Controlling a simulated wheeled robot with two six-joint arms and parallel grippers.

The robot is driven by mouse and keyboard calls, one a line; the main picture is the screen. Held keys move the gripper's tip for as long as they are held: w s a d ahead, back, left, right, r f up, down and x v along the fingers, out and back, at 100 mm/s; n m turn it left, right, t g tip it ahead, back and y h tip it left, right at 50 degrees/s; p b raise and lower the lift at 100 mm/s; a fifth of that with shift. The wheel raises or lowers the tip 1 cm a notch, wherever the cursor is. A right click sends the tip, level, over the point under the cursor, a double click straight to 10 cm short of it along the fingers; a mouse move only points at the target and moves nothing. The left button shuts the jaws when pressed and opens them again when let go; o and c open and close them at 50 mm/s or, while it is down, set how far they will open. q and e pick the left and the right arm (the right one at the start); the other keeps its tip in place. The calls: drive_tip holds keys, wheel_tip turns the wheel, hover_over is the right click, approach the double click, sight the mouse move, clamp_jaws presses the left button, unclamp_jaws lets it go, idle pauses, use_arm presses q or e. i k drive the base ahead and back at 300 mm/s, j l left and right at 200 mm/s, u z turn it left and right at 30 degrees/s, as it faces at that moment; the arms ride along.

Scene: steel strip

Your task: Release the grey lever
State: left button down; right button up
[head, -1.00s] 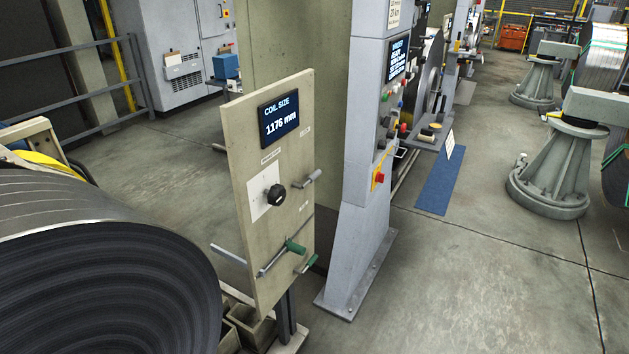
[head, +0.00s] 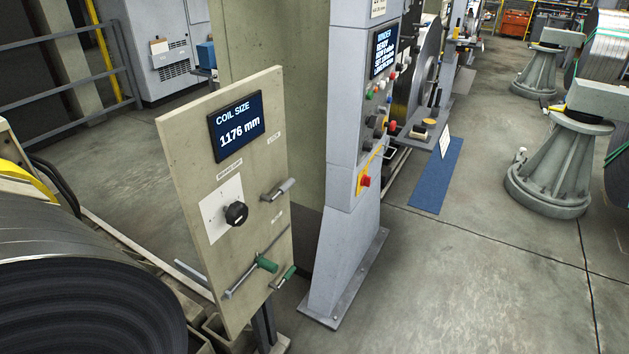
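A beige upright panel (head: 225,160) stands left of the middle in the head view. A grey lever (head: 279,189) sticks out from its right part, tilted up to the right. Below it are two levers with green grips, an upper one (head: 266,264) and a lower one (head: 287,275). A black knob (head: 236,213) on a white plate is left of the grey lever. A dark screen (head: 237,133) at the top reads COIL SIZE 1176 mm. Neither of my grippers is in view.
A large dark steel coil (head: 85,310) fills the lower left beside the panel. A grey control column (head: 350,225) with buttons stands close to the panel's right. Open concrete floor (head: 440,285) lies farther right, with a blue mat (head: 437,178) and pedestals (head: 550,165) beyond.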

sight(287, 185)
drive_tip(key=i+l, duration=0.25)
drive_tip(key=i, duration=0.15)
drive_tip(key=i+l+z, duration=0.1)
drive_tip(key=i+l, duration=0.4)
drive_tip(key=i, duration=0.25)
drive_tip(key=l+z, duration=0.05)
